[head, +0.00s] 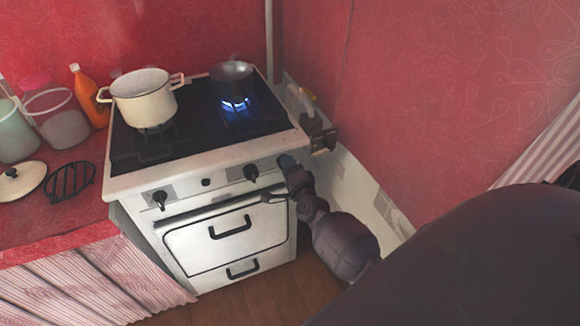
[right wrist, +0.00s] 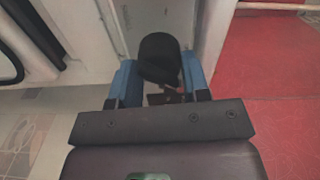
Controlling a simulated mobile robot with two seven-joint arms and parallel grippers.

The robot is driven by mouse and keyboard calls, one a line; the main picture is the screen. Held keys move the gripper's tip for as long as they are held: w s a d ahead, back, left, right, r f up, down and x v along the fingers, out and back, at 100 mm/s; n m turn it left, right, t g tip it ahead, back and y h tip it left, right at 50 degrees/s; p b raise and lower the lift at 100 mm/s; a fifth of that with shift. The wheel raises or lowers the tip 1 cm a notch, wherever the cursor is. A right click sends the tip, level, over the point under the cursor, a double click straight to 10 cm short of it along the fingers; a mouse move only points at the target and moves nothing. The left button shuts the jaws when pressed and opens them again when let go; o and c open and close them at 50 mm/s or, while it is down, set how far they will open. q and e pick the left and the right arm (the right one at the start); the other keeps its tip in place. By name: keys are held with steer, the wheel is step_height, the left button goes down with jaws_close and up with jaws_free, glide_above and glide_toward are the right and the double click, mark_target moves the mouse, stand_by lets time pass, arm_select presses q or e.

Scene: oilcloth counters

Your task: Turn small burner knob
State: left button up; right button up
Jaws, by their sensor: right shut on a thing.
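The white stove (head: 130,185) has black knobs on its front panel, a left one (head: 160,200) and a middle one (head: 251,172). My right gripper (head: 287,163) is at the right end of that panel. In the right wrist view its blue fingers (right wrist: 160,82) are shut on either side of a black knob (right wrist: 159,58). In the head view the gripper hides this knob. My left gripper is out of view.
A cream pot (head: 143,97) stands on the left of the stovetop. An orange bottle (head: 90,97), jars, a lid (head: 21,181) and a black trivet (head: 70,180) are on the red counter (head: 60,220). The oven door (head: 225,235) is closed. A wall is close on the right.

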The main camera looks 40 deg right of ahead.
steer(key=n+p, duration=0.1)
steer(key=n, duration=0.1)
steer(key=shift+r+n, duration=0.15)
steer(key=shift+n, duration=0.25)
steer(key=shift+n+p, duration=0.4)
steer(key=shift+n, duration=0.8)
steer(key=shift+n+p, duration=0.3)
steer(key=shift+n, duration=0.7)
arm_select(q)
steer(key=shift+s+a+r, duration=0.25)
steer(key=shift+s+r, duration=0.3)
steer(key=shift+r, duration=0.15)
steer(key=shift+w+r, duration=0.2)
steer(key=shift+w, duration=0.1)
arm_select(e)
steer(key=shift+n, duration=0.4)
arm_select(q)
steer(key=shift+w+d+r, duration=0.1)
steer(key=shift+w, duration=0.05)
arm_select(e)
steer(key=o, duration=0.9)
